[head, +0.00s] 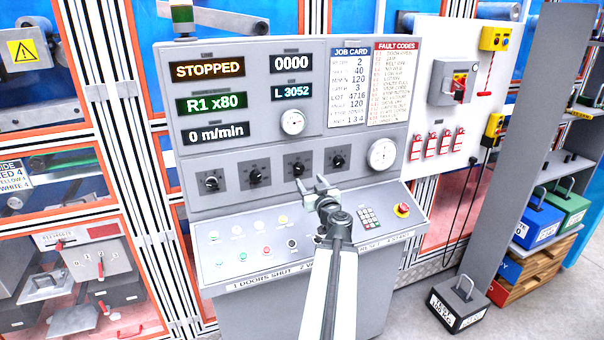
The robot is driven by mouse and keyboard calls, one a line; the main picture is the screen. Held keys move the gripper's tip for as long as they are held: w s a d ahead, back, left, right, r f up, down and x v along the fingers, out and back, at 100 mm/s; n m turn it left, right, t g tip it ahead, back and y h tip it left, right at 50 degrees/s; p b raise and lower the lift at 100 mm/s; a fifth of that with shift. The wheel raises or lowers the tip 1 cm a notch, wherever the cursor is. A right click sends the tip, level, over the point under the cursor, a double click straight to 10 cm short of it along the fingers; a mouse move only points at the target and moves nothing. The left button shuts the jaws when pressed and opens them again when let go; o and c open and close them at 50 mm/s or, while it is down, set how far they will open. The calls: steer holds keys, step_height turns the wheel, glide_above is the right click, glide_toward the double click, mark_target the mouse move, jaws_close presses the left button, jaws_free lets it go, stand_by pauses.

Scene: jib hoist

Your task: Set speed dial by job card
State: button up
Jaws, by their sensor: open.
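The grey control console (240,140) stands in the middle of the head view. A row of black knobs runs across its sloped face: the leftmost knob (211,183), a second knob (254,176), a third knob (297,169) and the rightmost knob (338,161). Their labels are too small to read, so I cannot tell which is the speed dial. The job card (350,88) is on the upper panel; one line appears to read 120. My gripper (318,184) is open and empty, in front of the panel just below the two right knobs, apparently not touching them.
Displays read STOPPED (207,69), R1 x80 (212,103) and 0 m/min (216,133). A fault codes card (392,85) hangs beside the job card. The lower desk has buttons, a keypad (369,218) and a red emergency stop (402,210). A grey post (515,140) stands at right.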

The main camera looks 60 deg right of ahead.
mark_target(301, 169)
steer(key=x, duration=0.8)
steer(key=shift+w+a, duration=0.1)
steer(key=shift+w, duration=0.05)
jaws_close()
